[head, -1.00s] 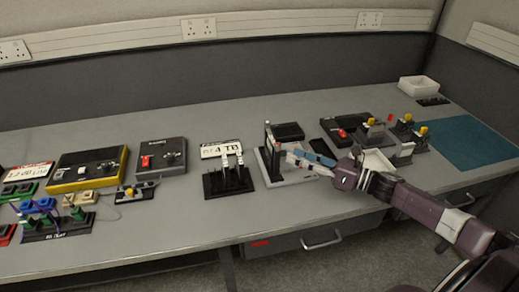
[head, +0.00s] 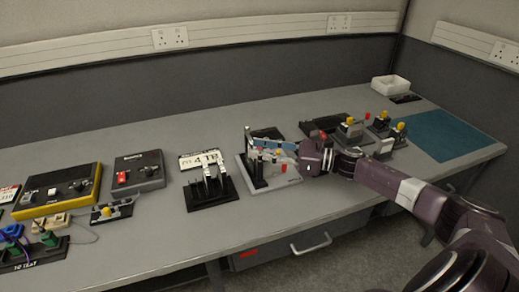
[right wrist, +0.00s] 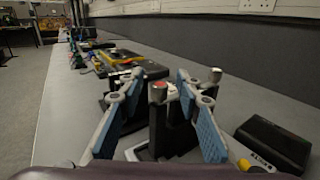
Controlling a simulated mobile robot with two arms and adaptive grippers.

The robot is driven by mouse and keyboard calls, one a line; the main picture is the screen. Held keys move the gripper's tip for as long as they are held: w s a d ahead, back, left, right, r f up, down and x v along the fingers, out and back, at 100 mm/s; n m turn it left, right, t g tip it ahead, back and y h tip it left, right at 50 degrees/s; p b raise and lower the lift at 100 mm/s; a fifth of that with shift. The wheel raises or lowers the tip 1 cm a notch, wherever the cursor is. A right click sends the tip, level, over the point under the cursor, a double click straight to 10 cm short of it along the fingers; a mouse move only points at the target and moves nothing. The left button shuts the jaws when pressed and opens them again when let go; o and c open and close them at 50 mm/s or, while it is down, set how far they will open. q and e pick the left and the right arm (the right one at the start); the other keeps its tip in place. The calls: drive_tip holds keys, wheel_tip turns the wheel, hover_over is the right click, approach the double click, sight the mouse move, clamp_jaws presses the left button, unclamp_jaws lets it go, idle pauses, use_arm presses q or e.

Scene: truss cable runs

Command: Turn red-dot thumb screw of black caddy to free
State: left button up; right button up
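In the right wrist view a grey thumb screw with a red top (right wrist: 158,88) stands on a black upright (right wrist: 160,130). My right gripper (right wrist: 158,102) is open, with one blue-padded finger on each side of it; I see a gap and cannot tell contact. A second grey knob (right wrist: 215,75) sits behind the right finger. In the head view my right gripper (head: 262,149) reaches in from the right over a grey base (head: 280,184) with black uprights, and partly hides them. I cannot tell which part is called the caddy. My left gripper is not in view.
A black box (right wrist: 274,143) lies right of the fingers in the right wrist view. In the head view a black rack with white-topped pieces (head: 211,188) stands to the left. Several yellow-knobbed fixtures (head: 350,128) stand to the right. The table's front strip is mostly clear.

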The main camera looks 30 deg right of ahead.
drive_tip(key=shift+w+a, duration=0.1)
drive_tip(key=shift+a, duration=0.05)
clamp_jaws()
idle(0.4)
